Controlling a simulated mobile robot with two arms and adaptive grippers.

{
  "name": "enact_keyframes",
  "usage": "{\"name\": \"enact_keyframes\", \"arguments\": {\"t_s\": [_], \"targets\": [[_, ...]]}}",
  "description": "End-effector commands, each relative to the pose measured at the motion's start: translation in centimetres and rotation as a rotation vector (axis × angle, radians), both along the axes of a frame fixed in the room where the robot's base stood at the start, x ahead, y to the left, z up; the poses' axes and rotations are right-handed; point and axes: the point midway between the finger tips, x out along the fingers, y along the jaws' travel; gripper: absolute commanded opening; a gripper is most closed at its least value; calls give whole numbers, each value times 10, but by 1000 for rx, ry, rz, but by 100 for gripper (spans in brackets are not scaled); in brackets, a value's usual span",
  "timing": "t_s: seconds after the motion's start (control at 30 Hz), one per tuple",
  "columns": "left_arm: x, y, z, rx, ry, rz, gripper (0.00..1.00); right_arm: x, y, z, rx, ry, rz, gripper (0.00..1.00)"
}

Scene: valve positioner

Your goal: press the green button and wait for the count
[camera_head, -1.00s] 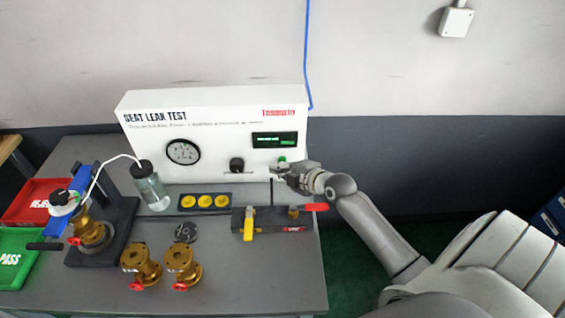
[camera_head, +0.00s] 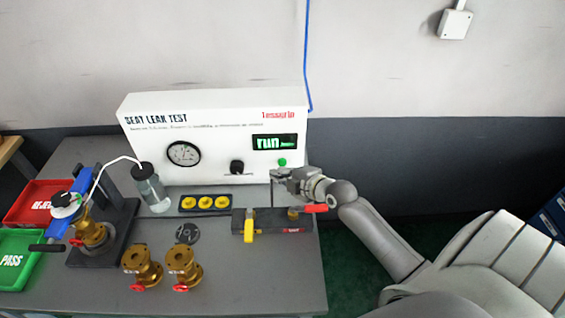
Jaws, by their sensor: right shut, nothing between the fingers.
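The green button (camera_head: 282,162) is on the front of the white seat leak test box (camera_head: 215,110), at its lower right below the display. The display (camera_head: 274,142) is lit and reads "run" in green, with smaller text beside it that I cannot read. My right gripper (camera_head: 277,174) is shut and empty. Its tip is just below the green button in the picture, and the button shows clear of it. My left gripper is not in view.
A valve (camera_head: 92,232) sits in a fixture at the left, with a tube to a bottle (camera_head: 149,188). Two brass valves (camera_head: 142,265) (camera_head: 183,265) stand in front. Red (camera_head: 36,196) and green (camera_head: 14,268) trays are at left. A dark clamp block (camera_head: 262,222) is below my gripper.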

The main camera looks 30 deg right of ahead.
Motion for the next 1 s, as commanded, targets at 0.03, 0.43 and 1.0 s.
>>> {"name": "enact_keyframes", "arguments": {"t_s": [0.03,0.43,1.0], "targets": [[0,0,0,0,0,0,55,0,0,0,0,0,0,0],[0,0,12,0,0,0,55,-15,9,2,-1,2,3,0],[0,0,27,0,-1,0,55,-43,27,0,0,0,1,0]]}}
